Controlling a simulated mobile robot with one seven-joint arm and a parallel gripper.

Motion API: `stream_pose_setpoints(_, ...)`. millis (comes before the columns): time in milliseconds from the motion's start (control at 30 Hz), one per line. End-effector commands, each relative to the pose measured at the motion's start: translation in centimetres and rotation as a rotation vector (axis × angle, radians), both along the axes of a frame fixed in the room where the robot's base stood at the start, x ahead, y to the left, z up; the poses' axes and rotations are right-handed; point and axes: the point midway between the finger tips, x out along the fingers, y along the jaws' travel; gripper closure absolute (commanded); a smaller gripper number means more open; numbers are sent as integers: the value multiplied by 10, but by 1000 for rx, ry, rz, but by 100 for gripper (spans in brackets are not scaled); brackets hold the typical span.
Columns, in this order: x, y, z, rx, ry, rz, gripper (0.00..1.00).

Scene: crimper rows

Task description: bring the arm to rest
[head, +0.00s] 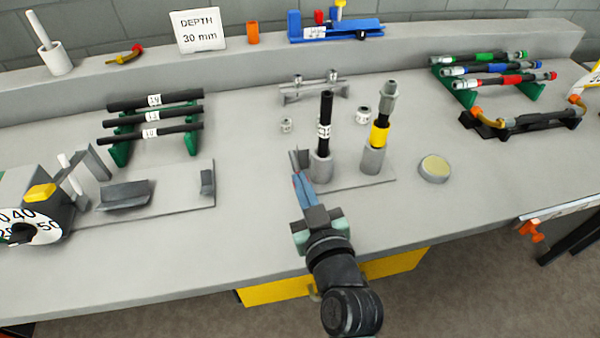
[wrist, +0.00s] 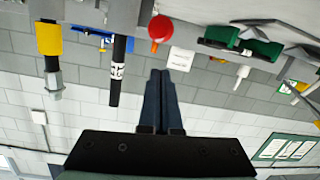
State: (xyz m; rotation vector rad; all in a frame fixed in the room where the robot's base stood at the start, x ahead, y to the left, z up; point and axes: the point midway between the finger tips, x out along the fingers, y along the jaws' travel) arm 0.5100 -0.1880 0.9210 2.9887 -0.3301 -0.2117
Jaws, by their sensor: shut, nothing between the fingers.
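My gripper (head: 297,180) is shut and empty. In the head view it reaches over the bench (head: 250,245) from the front, close to the left of a grey holder with an upright black hose (head: 326,110) in it. In the wrist view my closed fingers (wrist: 160,85) point toward the back wall with nothing between them. The picture there is upside down. The black hose (wrist: 117,75) shows to their left, with a white label.
A second holder bears a hose with a yellow band (head: 379,135). A round tin (head: 435,168) stands right of it. Racks of black hoses (head: 155,118) and coloured hoses (head: 490,68) stand left and right. A dial machine (head: 30,215) is at far left. The front middle bench is clear.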

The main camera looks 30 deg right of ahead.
Motion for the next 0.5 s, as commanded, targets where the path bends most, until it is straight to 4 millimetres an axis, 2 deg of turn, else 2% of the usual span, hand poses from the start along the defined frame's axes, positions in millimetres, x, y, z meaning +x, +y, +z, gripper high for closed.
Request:
stream_pose_setpoints(33,-11,3,-7,1,0,1,100)
stream_pose_setpoints(200,-40,10,-13,0,-3,1,100)
stream_pose_setpoints(333,-55,14,-16,-2,-6,1,100)
stream_pose_setpoints(500,-65,16,-17,-2,-8,2,100)
